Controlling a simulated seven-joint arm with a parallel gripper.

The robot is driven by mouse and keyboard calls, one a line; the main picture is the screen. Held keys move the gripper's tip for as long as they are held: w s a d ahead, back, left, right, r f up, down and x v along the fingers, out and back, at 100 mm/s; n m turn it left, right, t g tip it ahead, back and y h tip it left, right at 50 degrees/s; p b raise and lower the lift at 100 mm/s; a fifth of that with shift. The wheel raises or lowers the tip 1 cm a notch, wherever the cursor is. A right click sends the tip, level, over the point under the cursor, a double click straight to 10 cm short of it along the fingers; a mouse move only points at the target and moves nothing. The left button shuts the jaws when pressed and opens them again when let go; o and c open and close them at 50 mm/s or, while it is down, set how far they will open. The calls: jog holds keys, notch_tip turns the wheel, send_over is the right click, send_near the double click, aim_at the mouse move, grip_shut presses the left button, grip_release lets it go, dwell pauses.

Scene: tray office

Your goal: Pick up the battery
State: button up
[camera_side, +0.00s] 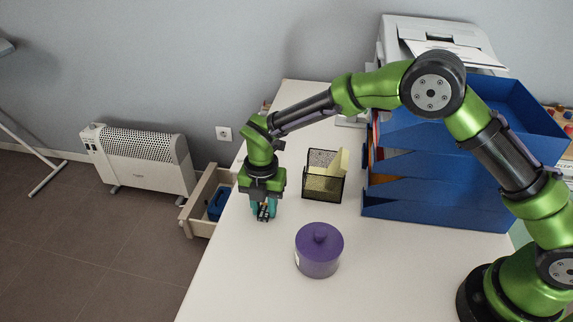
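My gripper (263,213) points down over the left part of the white table, left of the purple pot. Its teal fingers stand a little apart. A small dark item with a lighter, brownish patch (263,212) shows between the fingertips. It may be the battery, but it is too small and too covered by the fingers to be sure. I cannot tell whether the fingers touch it or whether it rests on the table. No other battery can be made out.
A purple lidded pot (319,250) stands to the right and nearer. A black mesh holder (323,187) with yellow notes stands behind right. Blue stacked trays (420,203) and a white printer (395,40) are at the right. A wooden drawer (197,226) sticks out open at the left.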

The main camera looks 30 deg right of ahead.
aim_at(265, 209)
grip_shut()
notch_tip(265, 209, up, 10)
dwell(0.4)
jog(key=shift+w+d, duration=0.1)
jog(key=shift+d, duration=0.05)
